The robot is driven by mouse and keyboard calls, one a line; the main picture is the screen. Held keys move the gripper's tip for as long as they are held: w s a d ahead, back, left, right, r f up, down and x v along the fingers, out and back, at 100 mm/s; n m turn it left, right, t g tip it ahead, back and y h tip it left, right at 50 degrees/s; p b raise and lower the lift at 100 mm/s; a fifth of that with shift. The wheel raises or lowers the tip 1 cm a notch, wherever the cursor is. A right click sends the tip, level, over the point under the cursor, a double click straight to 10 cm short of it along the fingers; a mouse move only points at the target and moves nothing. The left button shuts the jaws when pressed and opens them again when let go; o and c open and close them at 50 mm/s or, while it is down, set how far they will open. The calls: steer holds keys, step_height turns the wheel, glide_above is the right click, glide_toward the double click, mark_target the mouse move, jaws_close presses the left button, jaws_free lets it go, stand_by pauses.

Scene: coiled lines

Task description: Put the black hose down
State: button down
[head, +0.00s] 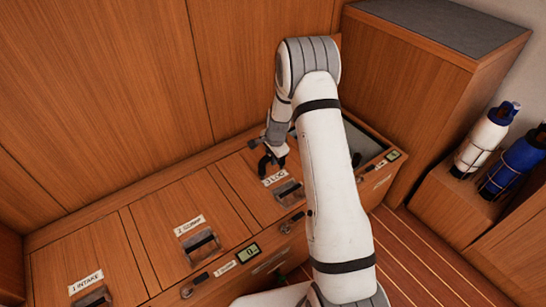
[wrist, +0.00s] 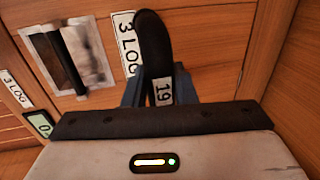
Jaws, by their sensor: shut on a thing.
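My gripper (head: 275,160) is over the lid marked 3 LOG, close to its label. In the wrist view its fingers (wrist: 158,92) are shut on the black hose (wrist: 154,42), a short dark piece with a white tag reading 19. The hose's rounded end points away from the wrist, over the lid beside the 3 LOG label. In the head view the hose shows only as a small dark shape (head: 264,166) at the fingers. I cannot tell whether it touches the lid.
Closed lids marked 1 INTAKE (head: 85,268) and 2 SUMP (head: 170,215) lie to the left, with raised clear-and-dark handles. Right of 3 LOG, an open grey-lined compartment (head: 362,141) is partly hidden by my arm. A tall cabinet (head: 440,75) and strapped bottles (head: 485,140) stand right.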

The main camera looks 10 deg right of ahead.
steer(key=shift+f, duration=0.2)
steer(key=c, duration=1.2)
jaws_free()
steer(key=shift+r, duration=0.1)
